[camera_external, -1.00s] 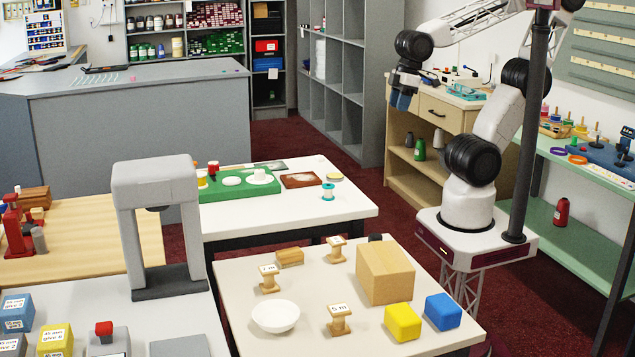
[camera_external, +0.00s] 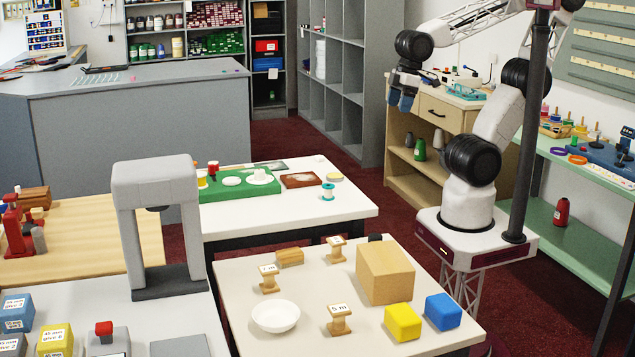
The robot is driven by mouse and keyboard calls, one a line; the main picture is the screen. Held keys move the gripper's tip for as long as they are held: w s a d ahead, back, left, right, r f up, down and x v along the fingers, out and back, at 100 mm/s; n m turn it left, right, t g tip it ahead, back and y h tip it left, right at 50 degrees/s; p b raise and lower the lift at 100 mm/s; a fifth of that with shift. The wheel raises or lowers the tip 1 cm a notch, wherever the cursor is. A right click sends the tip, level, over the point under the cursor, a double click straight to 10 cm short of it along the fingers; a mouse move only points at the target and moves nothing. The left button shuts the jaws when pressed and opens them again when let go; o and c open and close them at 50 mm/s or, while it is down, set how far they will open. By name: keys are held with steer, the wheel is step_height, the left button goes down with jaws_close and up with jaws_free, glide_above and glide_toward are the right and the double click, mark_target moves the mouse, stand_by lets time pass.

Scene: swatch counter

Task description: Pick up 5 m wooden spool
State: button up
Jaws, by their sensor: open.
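The 5 m wooden spool (camera_external: 339,320) stands upright near the front of the white table, with a label reading "5 m" on its top. Two similar wooden spools stand behind it: one at the left (camera_external: 269,279) and one farther back (camera_external: 336,250), both with labels too small to read surely. My gripper (camera_external: 401,102) is raised at the upper right, well above and behind the table, with its blue fingers pointing down. It is open and holds nothing that I can see. It is far from all the spools.
Around the spool are a white bowl (camera_external: 275,316), a large wooden block (camera_external: 385,274), a yellow block (camera_external: 403,322) and a blue block (camera_external: 443,311). A small wooden block (camera_external: 290,257) lies farther back. A grey arch (camera_external: 160,225) stands on the counter at left.

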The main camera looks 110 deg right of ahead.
steer(key=w+a+r+n, duration=0.15)
steer(key=w+a, duration=0.25)
steer(key=w, duration=0.4)
steer(key=w+a+n, duration=0.3)
steer(key=w+a, duration=0.1)
steer(key=w, duration=0.4)
steer(key=n+g, duration=0.3)
steer(key=n, duration=1)
glide_above(339, 307)
steer(key=f, duration=2.3)
steer(key=shift+d+f, duration=0.3)
steer(key=shift+d, duration=0.05)
steer(key=shift+a+f+n, duration=0.25)
steer(key=shift+a+f, duration=0.05)
steer(key=shift+a, duration=0.15)
